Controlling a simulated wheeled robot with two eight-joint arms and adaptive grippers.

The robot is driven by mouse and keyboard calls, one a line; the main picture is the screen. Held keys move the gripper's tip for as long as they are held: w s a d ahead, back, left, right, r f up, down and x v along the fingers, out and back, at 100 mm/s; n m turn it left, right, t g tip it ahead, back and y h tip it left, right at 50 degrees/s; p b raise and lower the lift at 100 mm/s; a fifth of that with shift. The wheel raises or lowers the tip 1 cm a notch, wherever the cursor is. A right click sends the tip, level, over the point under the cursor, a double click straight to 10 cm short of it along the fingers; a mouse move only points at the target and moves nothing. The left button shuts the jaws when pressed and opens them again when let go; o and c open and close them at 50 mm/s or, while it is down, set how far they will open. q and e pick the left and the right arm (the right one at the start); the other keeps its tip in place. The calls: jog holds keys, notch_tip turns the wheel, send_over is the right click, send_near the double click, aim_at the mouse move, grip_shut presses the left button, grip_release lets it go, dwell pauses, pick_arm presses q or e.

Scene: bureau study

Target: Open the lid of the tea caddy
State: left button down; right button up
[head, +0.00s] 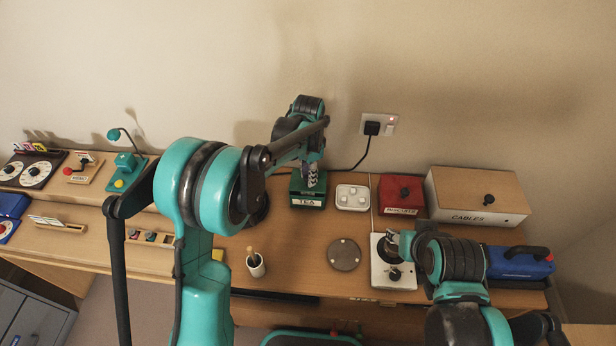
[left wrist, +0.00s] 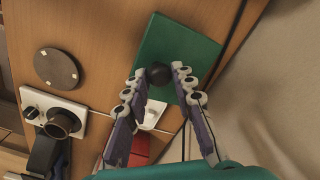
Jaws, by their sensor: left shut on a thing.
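The tea caddy (head: 308,199) is a small green box with a white TEA label, standing at the back of the desk by the wall. In the left wrist view its flat green lid (left wrist: 178,42) fills the upper middle, with a round dark knob (left wrist: 158,73) on it. My left gripper (head: 311,181) is above the caddy, its fingers (left wrist: 159,78) shut on the knob. The lid appears to lie on the box; any small gap is hidden. My right gripper (head: 393,244) is over a white device at the right, partly hidden by its own arm.
Right of the caddy are a white tray (head: 352,197), a red box (head: 401,194) and a CABLES box (head: 478,193). A dark disc (head: 344,254), a white device (head: 381,275) and a small cup (head: 256,268) stand in front. A plug (head: 372,128) trails a cord near the caddy.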

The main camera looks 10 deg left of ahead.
pick_arm(q)
jog(key=shift+w+r+p, duration=0.55)
jog(key=shift+w+r, duration=0.35)
jog(key=shift+w, duration=0.15)
jog(key=shift+w+a+r, duration=0.1)
jog(key=shift+w+r, duration=0.1)
jog(key=shift+w, duration=0.5)
jog(key=c, duration=1.3)
grip_release()
jog(key=shift+w+a+f, duration=0.15)
jog(key=shift+w+f, duration=0.05)
jog(key=shift+w, duration=0.05)
jog(key=shift+s, duration=0.1)
jog(key=shift+d+r, duration=0.1)
jog(key=shift+d, duration=0.1)
notch_tip(320, 180, up, 12)
